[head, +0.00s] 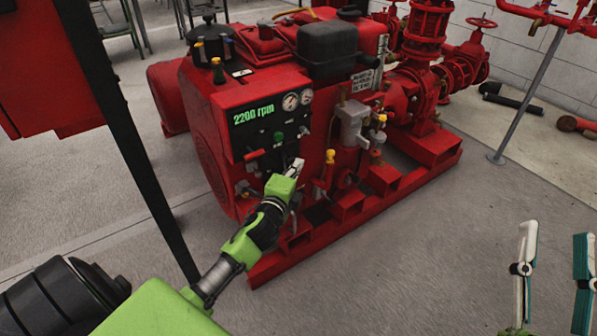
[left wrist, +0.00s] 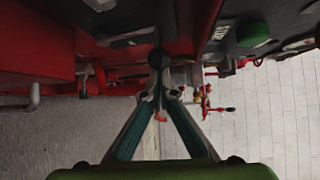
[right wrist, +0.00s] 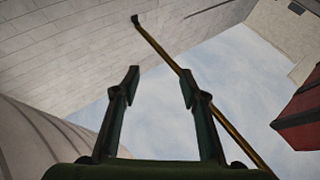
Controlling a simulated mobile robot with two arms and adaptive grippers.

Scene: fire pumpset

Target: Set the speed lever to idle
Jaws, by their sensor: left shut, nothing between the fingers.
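The red pumpset's control panel (head: 268,122) shows 2200 rpm in green. A red-handled lever (head: 254,154) sticks out on the panel's left. I cannot tell for sure which lever sets the speed. My left gripper (head: 298,164) is at the panel's lower right, its fingers together and empty. In the left wrist view its fingertips (left wrist: 160,92) meet just under a dark round knob (left wrist: 158,58); whether they touch it I cannot tell. My right gripper (head: 553,262) is open and empty, away from the pumpset. It also shows in the right wrist view (right wrist: 158,85).
Two round gauges (head: 298,99) sit on the panel's upper right. A yellow-handled valve (head: 329,158) and a grey filter body (head: 352,122) stand right of my left gripper. A red cabinet (head: 45,70) on a black post is at the left. The floor at front right is clear.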

